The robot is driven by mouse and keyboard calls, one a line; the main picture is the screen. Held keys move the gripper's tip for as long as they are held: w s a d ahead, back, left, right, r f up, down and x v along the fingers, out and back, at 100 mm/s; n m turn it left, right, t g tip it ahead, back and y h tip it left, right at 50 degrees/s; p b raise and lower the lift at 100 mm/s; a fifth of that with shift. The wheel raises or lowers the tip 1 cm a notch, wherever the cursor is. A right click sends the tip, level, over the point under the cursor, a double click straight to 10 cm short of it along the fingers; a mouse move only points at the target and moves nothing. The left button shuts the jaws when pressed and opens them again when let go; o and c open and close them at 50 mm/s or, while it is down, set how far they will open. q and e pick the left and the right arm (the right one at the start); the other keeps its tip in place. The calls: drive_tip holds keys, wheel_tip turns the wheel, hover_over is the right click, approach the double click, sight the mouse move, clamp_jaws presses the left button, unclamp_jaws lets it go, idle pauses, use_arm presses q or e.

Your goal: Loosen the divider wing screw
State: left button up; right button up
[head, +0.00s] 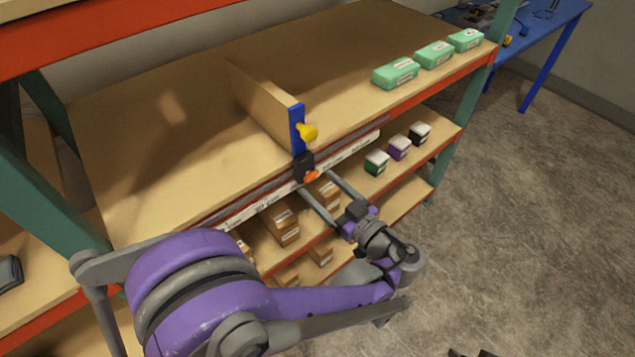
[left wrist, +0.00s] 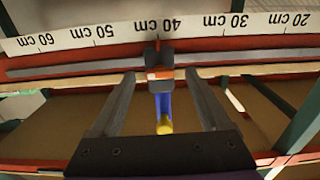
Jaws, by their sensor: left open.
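A wooden divider (head: 262,98) stands upright on the upper shelf, with a blue strip (head: 297,128) on its front end. A yellow knob (head: 308,132) sticks out from the strip. Below it, a black clamp block (head: 303,165) sits at the shelf's front rail, with a small orange wing-like piece (head: 312,177) on its front. The orange piece (left wrist: 158,75) also shows in the left wrist view. My left gripper (head: 314,182) is open, its fingertips on either side of the orange piece and apart from it. Dark tips at the bottom edge may be my right gripper (head: 472,353), mostly cut off.
A white centimetre scale (head: 245,213) runs along the shelf front; the clamp is near its 40 mark in the wrist view. Green boxes (head: 396,73) stand at the upper shelf's right. Small boxes (head: 398,148) and brown cartons (head: 284,226) fill the lower shelf.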

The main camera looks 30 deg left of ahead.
use_arm(q)
drive_tip(key=v, duration=0.8)
drive_tip(key=shift+s+d, duration=0.2)
drive_tip(key=shift+d, duration=0.15)
drive_tip(key=s+a+f+m+g+h+p, duration=0.3)
drive_tip(key=s+a+f+m+h, duration=0.1)
drive_tip(key=a+m+h, duration=0.4)
drive_tip(key=s+d+m+t+h+p, duration=0.1)
drive_tip(key=s+d+m+h+p, duration=0.2)
drive_tip(key=h, duration=0.5)
drive_tip(key=s+m+p, duration=0.1)
drive_tip(key=s+m, duration=0.1)
drive_tip(key=s, duration=0.1)
drive_tip(key=shift+s+d+r+m+t+h, duration=0.25)
drive_tip(key=shift+s+d+m+t+h, duration=0.05)
drive_tip(key=shift+s, duration=0.1)
